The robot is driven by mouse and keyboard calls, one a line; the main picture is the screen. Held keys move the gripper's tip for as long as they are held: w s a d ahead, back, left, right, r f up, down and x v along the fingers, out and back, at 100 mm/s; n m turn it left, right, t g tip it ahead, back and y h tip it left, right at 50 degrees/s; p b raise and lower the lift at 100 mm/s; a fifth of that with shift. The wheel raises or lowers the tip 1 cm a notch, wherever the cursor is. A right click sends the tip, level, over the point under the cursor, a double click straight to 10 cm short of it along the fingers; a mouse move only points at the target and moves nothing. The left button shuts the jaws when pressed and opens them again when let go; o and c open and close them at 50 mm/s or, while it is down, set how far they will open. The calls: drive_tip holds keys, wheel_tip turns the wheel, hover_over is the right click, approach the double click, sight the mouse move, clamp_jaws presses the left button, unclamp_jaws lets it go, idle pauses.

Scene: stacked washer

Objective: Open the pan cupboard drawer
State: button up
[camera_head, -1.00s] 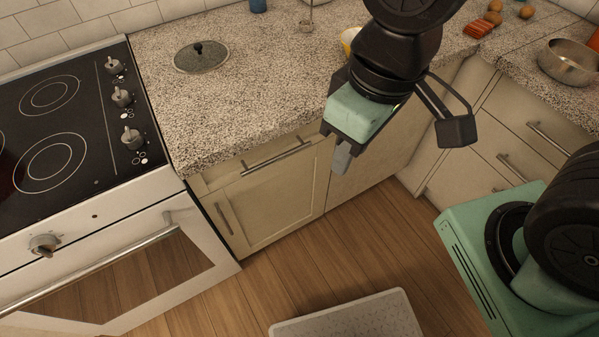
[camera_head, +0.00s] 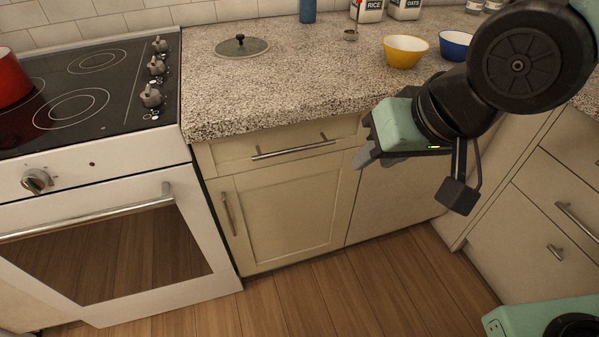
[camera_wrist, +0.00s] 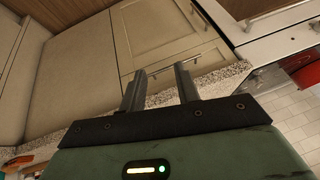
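The drawer (camera_head: 240,148) is a cream front under the granite counter, just right of the oven. It is closed and has a horizontal metal bar handle (camera_head: 293,149). Below it is a closed cupboard door (camera_head: 290,214) with an upright handle. My gripper (camera_head: 362,157) is to the right of the drawer handle, apart from it, in front of the counter edge. In the wrist view my gripper (camera_wrist: 158,78) has its two fingers apart with nothing between them. The drawer handle (camera_wrist: 190,62) shows in that view beyond the fingers.
The white oven (camera_head: 100,240) with a black hob stands left of the drawer. A pan lid (camera_head: 242,46), a yellow bowl (camera_head: 405,52) and a blue bowl (camera_head: 455,45) are on the counter. More drawers (camera_head: 550,200) are at right. The wooden floor (camera_head: 350,290) in front is clear.

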drive_tip(key=w+a+f+m+t+y+b, duration=0.1)
drive_tip(key=w+f+m+t+y+b, duration=0.2)
drive_tip(key=f+b, duration=0.5)
drive_tip(key=w+f+m+t+b, duration=0.3)
drive_tip(key=w+f+b, duration=0.15)
drive_tip(key=b, duration=0.85)
drive_tip(key=m+t+y+b, duration=0.5)
drive_tip(key=m+y+b, duration=0.1)
drive_tip(key=b, duration=0.9)
approach(295, 150)
drive_tip(key=p, duration=0.4)
drive_tip(key=w+p, duration=0.1)
drive_tip(key=p, duration=0.3)
drive_tip(key=shift+w+a+r, duration=0.2)
drive_tip(key=shift+a+r, duration=0.05)
drive_tip(key=shift+a, duration=0.05)
drive_tip(key=p, duration=0.2)
drive_tip(key=shift+a+p, duration=0.1)
drive_tip(key=shift+p, duration=0.25)
drive_tip(key=x, duration=0.3)
drive_tip(key=p+x, duration=0.1)
drive_tip(key=x, duration=0.4)
drive_tip(key=shift+w+a+f, duration=0.25)
drive_tip(key=shift+w, duration=0.05)
